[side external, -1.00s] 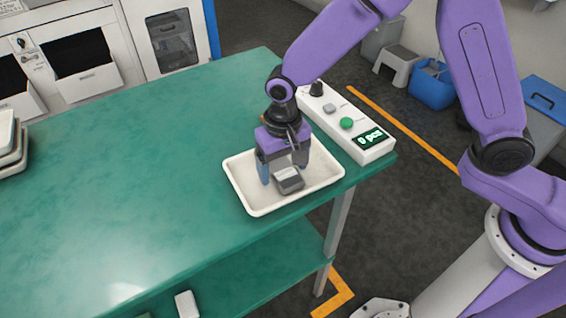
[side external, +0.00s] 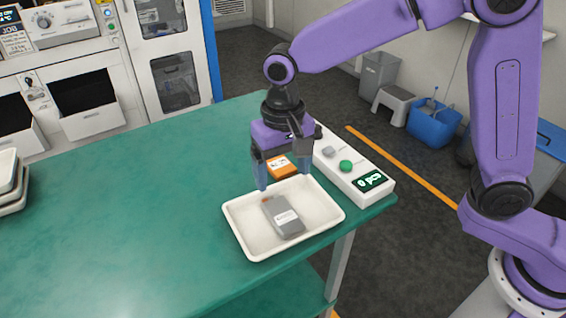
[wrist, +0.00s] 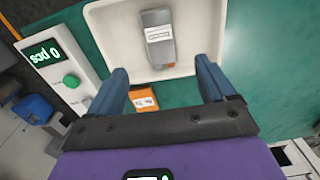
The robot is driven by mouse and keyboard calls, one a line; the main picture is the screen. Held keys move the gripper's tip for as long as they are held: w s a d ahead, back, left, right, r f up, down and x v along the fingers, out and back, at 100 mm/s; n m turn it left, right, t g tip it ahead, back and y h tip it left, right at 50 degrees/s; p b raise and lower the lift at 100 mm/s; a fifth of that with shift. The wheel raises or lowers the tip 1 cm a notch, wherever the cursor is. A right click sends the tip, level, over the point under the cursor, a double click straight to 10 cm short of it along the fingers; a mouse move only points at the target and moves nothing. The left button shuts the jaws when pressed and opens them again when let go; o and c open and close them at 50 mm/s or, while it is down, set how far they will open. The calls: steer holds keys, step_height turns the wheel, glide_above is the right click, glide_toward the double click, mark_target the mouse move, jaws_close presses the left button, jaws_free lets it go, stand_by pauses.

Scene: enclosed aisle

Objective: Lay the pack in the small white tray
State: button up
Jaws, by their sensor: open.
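The pack (side external: 283,217) is a grey block with a white label and a small orange end. It lies flat inside the small white tray (side external: 251,246), away from the walls, and also shows in the wrist view (wrist: 158,38). The tray rim also shows in the wrist view (wrist: 100,40). My gripper (side external: 284,185) is open and empty. It hangs above the back part of the tray, apart from the pack. In the wrist view my two blue fingers (wrist: 164,85) are spread wide with nothing between them.
An orange box (side external: 281,167) with a white label sits on the green table (side external: 120,215) just behind the tray. A white control box (side external: 352,168) with a green button and "0 pcs" display stands right of it. Stacked trays (side external: 12,185) are at the far left.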

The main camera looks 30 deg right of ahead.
steer(key=shift+r, duration=0.6)
steer(key=s+d+n, duration=1.3)
steer(key=s+d, duration=0.9)
steer(key=s, duration=0.1)
steer(key=shift+d+f, duration=0.25)
steer(key=shift+f, duration=0.2)
stand_by(0.6)
